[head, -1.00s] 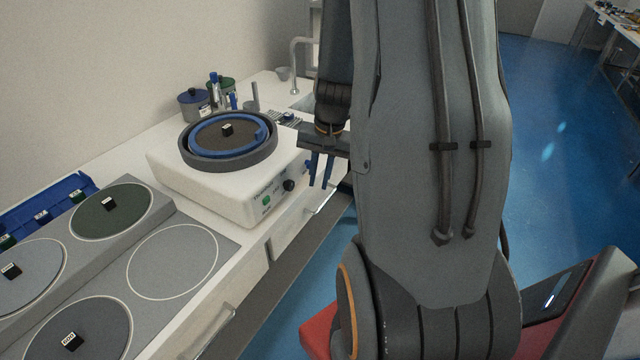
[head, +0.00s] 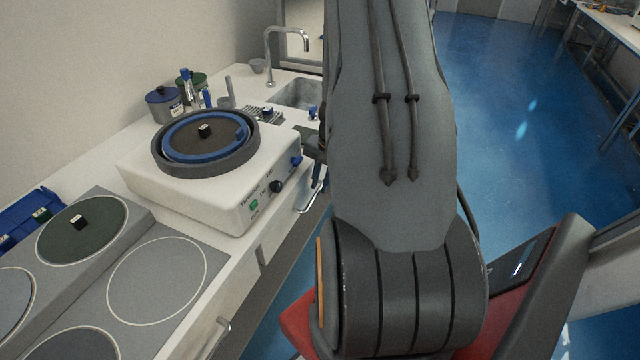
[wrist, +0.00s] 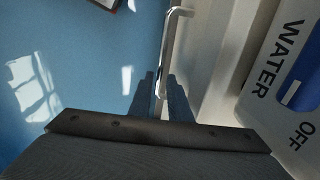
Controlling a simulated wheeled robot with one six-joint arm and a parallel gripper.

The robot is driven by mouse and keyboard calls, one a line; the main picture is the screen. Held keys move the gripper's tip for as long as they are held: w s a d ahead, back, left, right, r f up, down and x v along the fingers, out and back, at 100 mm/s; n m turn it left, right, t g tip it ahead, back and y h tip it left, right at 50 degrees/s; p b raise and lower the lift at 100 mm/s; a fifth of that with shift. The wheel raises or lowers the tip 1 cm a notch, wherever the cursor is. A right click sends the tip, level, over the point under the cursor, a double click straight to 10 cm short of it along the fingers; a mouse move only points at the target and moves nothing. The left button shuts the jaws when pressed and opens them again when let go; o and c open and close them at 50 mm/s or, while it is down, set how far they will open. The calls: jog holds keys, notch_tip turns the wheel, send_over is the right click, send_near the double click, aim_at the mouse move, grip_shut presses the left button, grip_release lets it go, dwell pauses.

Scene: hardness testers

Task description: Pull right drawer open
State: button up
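The right drawer (head: 283,228) is a white front under the counter, with a metal bar handle (head: 311,198) near its far end. The drawer looks shut. In the wrist view the handle (wrist: 168,45) runs down toward my gripper (wrist: 161,98), its lower part between the two dark fingers. The fingers stand apart on either side of the bar, and I cannot tell if either touches it. In the head view my gripper (head: 317,178) is at the handle, partly hidden behind my arm.
A white polishing machine (head: 205,195) with a blue-ringed disc stands on the counter above the drawer. Another drawer handle (head: 217,335) is nearer at left. A sink (head: 295,93) lies beyond. The blue floor (head: 500,110) to the right is clear.

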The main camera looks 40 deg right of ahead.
jog(key=shift+f, duration=0.3)
grip_shut()
